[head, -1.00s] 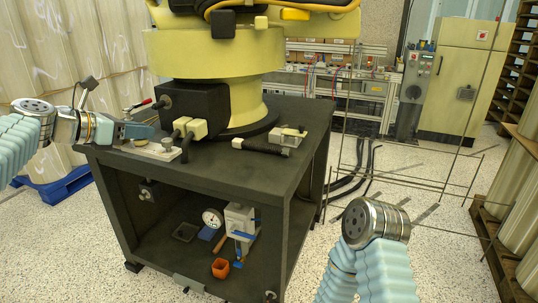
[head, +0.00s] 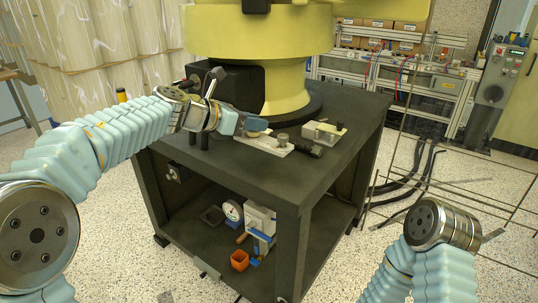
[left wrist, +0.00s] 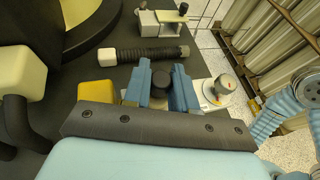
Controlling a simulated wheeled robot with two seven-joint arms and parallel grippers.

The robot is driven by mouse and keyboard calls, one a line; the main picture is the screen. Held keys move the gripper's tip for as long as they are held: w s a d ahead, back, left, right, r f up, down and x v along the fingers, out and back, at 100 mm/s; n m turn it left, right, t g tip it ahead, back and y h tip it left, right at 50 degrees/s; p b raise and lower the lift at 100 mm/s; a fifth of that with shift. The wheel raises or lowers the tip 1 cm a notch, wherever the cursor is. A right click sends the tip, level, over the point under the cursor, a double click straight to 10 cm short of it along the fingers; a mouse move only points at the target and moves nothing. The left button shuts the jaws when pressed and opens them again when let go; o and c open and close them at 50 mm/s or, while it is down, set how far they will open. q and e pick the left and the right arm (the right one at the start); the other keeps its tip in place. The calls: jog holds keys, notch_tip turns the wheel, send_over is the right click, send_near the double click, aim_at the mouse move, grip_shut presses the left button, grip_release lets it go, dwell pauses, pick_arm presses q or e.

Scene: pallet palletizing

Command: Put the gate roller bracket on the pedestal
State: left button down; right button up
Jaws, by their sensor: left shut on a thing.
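The gate roller bracket is a pale plate (head: 263,145) with a round grey roller (head: 282,139) on it. In the left wrist view the roller (left wrist: 223,87) stands to the right of the blue jaws. My left gripper (head: 250,125) is shut on the bracket's dark knob (left wrist: 179,71), between the jaws (left wrist: 166,88). The jaws hide part of the plate. The bracket is over the dark top of the pedestal (head: 305,175); I cannot tell whether it touches it. My right wrist shows at the lower right, but its jaws are not visible.
A black ribbed hose (left wrist: 145,54) and a small clamp fixture (head: 323,131) lie close by on the top. The yellow robot base (head: 245,65) stands behind. A lower shelf holds a dial gauge (head: 232,211) and an orange cup (head: 239,260). The front right of the top is clear.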

aim_at(264, 136)
pick_arm(q)
jog(key=f, duration=0.1)
jog(key=d+f, duration=0.2)
jog(key=shift+s+d+f+b, duration=0.2)
jog(key=shift+s+b, duration=0.1)
jog(key=f, duration=0.1)
jog(key=d+f+b, duration=0.1)
jog(key=f, duration=0.1)
jog(key=shift+s+f, duration=0.15)
jog(key=shift+f, duration=0.3)
jog(key=shift+a, duration=0.1)
jog(key=shift+f+b, duration=0.15)
jog(key=shift+b, duration=0.15)
jog(key=c, duration=0.9)
grip_release()
jog(key=shift+r, duration=0.2)
jog(key=p+v, duration=0.1)
jog(key=v, duration=1.1)
jog(key=shift+f, duration=0.2)
